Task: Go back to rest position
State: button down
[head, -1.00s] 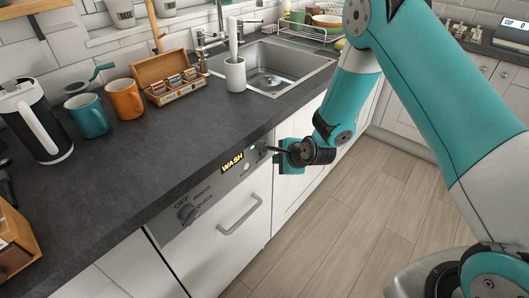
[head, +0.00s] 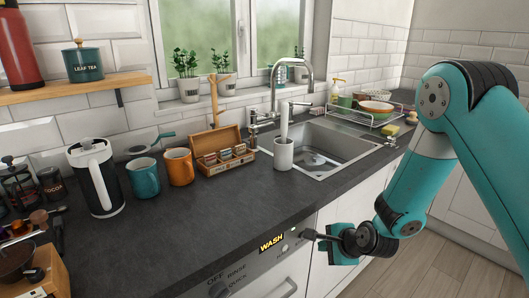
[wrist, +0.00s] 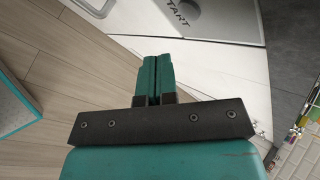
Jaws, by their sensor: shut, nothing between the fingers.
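My gripper (head: 312,236) is in front of the dishwasher panel, near the right end of its lit WASH display (head: 271,243). In the wrist view my gripper (wrist: 156,62) has its two teal fingers closed together with nothing between them. The panel's START marking (wrist: 178,14) shows at the top of the wrist view. Whether the fingertips touch the panel is hard to tell. My arm reaches in from the right of the head view.
The slate worktop (head: 225,209) holds a kettle-like white and black jug (head: 95,178), a teal mug (head: 143,178), an orange mug (head: 179,167), a tea box (head: 222,153) and a white crock (head: 283,154). The sink (head: 325,145) lies behind. Open floor (head: 430,270) is at right.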

jog(key=s+a+r+n+g+y, duration=0.1)
jog(key=s+a+r+n+g, duration=0.15)
jog(key=s+r+n, duration=0.5)
jog(key=s+a+r+n+g+y, duration=0.15)
jog(key=a+r+n, duration=0.25)
jog(key=r, duration=0.6)
jog(key=s+r+n+g, duration=0.1)
jog(key=s+r+n, duration=0.2)
jog(key=s, duration=0.3)
jog(key=s+d+r+n+g+h+p, duration=0.1)
jog(key=s+r+n, duration=0.2)
jog(key=s+n, duration=0.2)
jog(key=s+d+r+n+g+h, duration=0.1)
jog(key=s+r+n, duration=0.3)
jog(key=s, duration=0.5)
jog(key=shift+n+g+p, duration=0.3)
jog(key=shift+n+p, duration=0.1)
jog(key=shift+n, duration=0.05)
